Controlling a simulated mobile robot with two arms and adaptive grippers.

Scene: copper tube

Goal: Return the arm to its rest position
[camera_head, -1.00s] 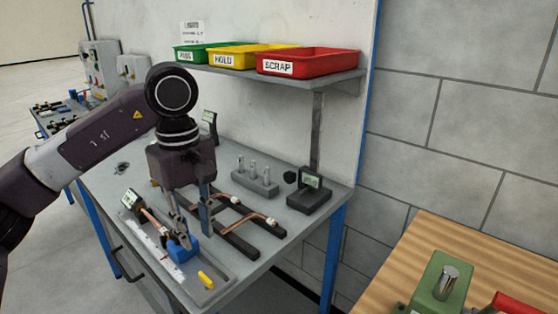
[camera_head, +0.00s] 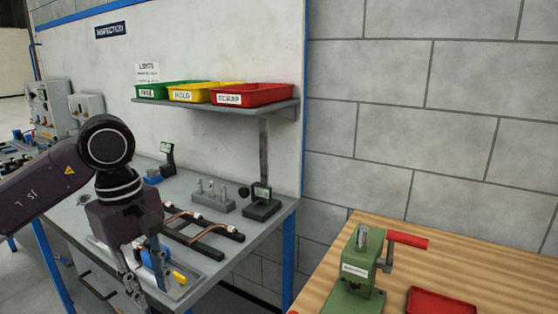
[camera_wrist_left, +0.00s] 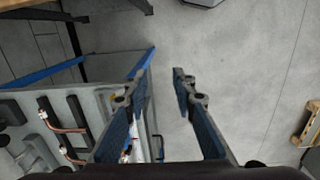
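My left arm comes in from the left in the head view. Its gripper (camera_head: 150,287) points down near the front edge of the grey inspection bench (camera_head: 240,240). In the left wrist view the two fingers of the gripper (camera_wrist_left: 162,65) stand apart, with only bare floor between their tips; nothing is held. The bench corner and copper tubes (camera_wrist_left: 65,128) lie to the left of the fingers there. In the head view the copper tubes (camera_head: 184,214) rest across dark rails. The gripper partly hides the blue block (camera_head: 157,258) behind it. My right gripper is not in view.
A shelf (camera_head: 215,108) over the bench holds green, yellow and red trays (camera_head: 251,94). A gauge (camera_head: 262,204) stands on the bench. At right, a wooden table (camera_head: 452,262) carries a green press (camera_head: 358,262) with a red handle. Open floor (camera_wrist_left: 235,70) lies beside the bench.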

